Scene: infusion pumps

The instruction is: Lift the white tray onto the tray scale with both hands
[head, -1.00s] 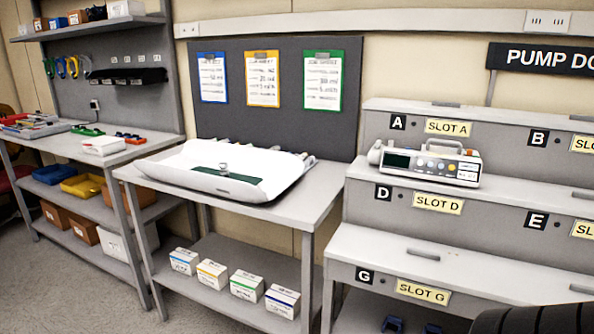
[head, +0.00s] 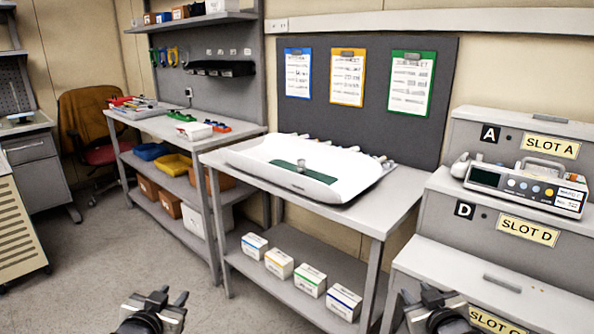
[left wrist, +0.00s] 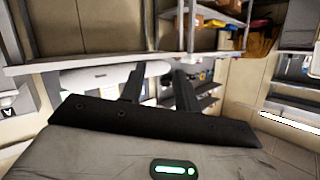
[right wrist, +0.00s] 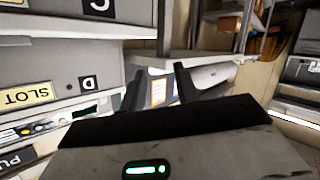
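The white tray (head: 350,170) is wide and shallow with raised curved sides. It lies on the grey middle table, with a green patch and a small metal knob-like piece in it. My left gripper (head: 170,297) is at the bottom of the head view, left of centre, with its fingers apart and empty. My right gripper (head: 430,296) is at the bottom, right of centre, also with fingers apart and empty. Both are in front of the table and clear of the tray. I cannot clearly make out the tray scale.
The middle table (head: 385,205) has several small boxes on its lower shelf. A stepped slot rack (head: 470,235) with an infusion pump (head: 525,186) stands close on the right. A side bench (head: 160,124) and a red chair (head: 95,125) are at left. The floor (head: 90,270) at front left is clear.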

